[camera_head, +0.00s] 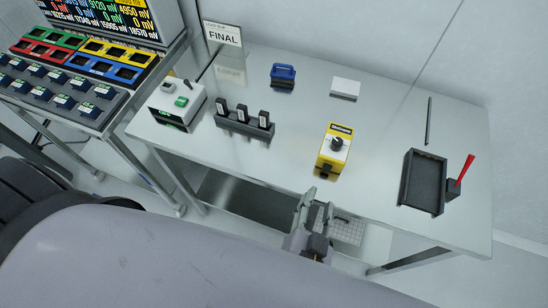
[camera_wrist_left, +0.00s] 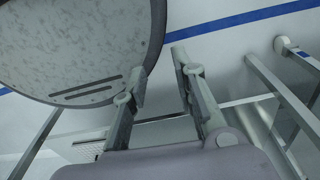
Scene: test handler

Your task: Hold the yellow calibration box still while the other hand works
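The yellow calibration box (camera_head: 325,160), with a black knob on a pale top face, stands on the metal table (camera_head: 390,120) near its front edge.
A black tray (camera_head: 409,208) and a red lever (camera_head: 465,169) are to the right. A black holder (camera_head: 245,130), white-green device (camera_head: 176,104), blue item (camera_head: 283,75) and white box (camera_head: 345,88) stand left and behind. Table legs (camera_wrist_left: 283,90) show in the left wrist view.

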